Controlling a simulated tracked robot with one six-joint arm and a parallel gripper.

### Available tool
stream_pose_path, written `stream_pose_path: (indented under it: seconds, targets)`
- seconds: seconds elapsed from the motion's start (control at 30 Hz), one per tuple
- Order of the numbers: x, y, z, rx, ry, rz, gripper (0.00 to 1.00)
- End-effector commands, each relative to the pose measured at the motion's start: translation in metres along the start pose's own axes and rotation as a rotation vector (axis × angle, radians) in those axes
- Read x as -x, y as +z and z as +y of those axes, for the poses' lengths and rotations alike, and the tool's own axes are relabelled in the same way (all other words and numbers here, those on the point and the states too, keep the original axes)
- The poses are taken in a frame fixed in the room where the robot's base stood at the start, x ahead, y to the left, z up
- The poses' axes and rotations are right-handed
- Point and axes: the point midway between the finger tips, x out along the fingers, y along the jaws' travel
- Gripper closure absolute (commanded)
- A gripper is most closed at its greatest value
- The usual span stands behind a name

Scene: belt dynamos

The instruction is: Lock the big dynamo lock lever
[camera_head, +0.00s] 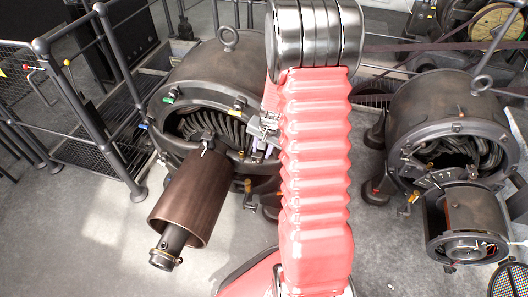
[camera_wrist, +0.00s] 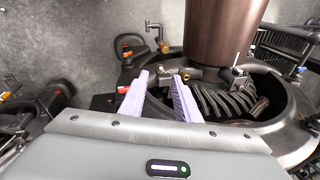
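The big dynamo (camera_head: 215,75) stands left of centre in the head view, its round front open on dark coils. Several small levers with coloured handles sit around its rim, including a green one (camera_head: 168,100) and a yellow one (camera_head: 238,112). I cannot tell for certain which is the lock lever. The two pale lilac fingers are apart, with nothing clearly held. In the head view my gripper is at the dynamo's right rim, partly hidden by my red arm.
A brown cylinder (camera_head: 190,197) juts forward from the big dynamo; it also shows in the wrist view (camera_wrist: 222,30). A smaller dynamo (camera_head: 447,105) stands at the right. Railings (camera_head: 105,85) stand at the left. Grey floor (camera_head: 75,230) is clear at front left.

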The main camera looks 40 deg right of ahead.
Motion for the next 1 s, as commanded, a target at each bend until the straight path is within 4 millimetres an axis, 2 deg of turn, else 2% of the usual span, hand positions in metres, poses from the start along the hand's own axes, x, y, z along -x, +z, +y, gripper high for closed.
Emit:
stream_pose_path:
  seconds: [0.17, 0.4, 0.7, 1.0]
  targets:
    - [0.024, 0.008, -0.016, 0.057, -0.015, 0.008, 0.83]
    - [0.082, 0.037, -0.048, 0.204, -0.046, 0.021, 1.00]
    - [0.156, 0.086, -0.073, 0.403, -0.078, 0.043, 1.00]
    - [0.220, 0.138, -0.080, 0.594, -0.102, 0.073, 1.00]
